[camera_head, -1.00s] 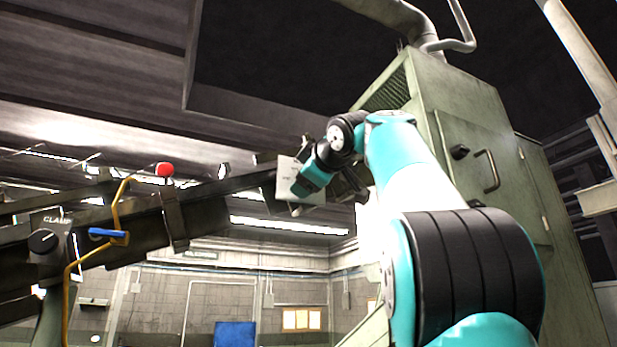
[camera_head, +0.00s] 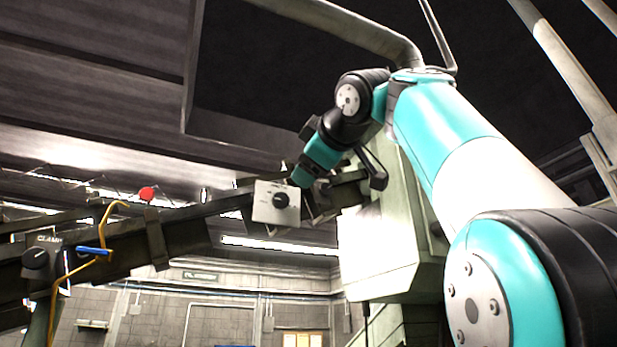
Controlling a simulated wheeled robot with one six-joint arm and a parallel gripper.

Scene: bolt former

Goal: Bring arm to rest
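My teal, white and black arm (camera_head: 455,130) rises from the lower right and bends at a black elbow near the top. Its forearm (camera_head: 330,145) hangs down to the left. The end of the arm is beside a pale box with a black knob (camera_head: 278,201) on the dark rail. My gripper's fingers cannot be made out clearly; a dark part shows beside the wrist. I cannot tell whether it touches anything.
A dark rail (camera_head: 190,235) slopes across the left. It carries a red knob (camera_head: 147,194), a CLAMP knob box (camera_head: 41,258) and a blue-handled lever (camera_head: 93,250). A grey-green machine cabinet (camera_head: 385,240) stands behind my arm.

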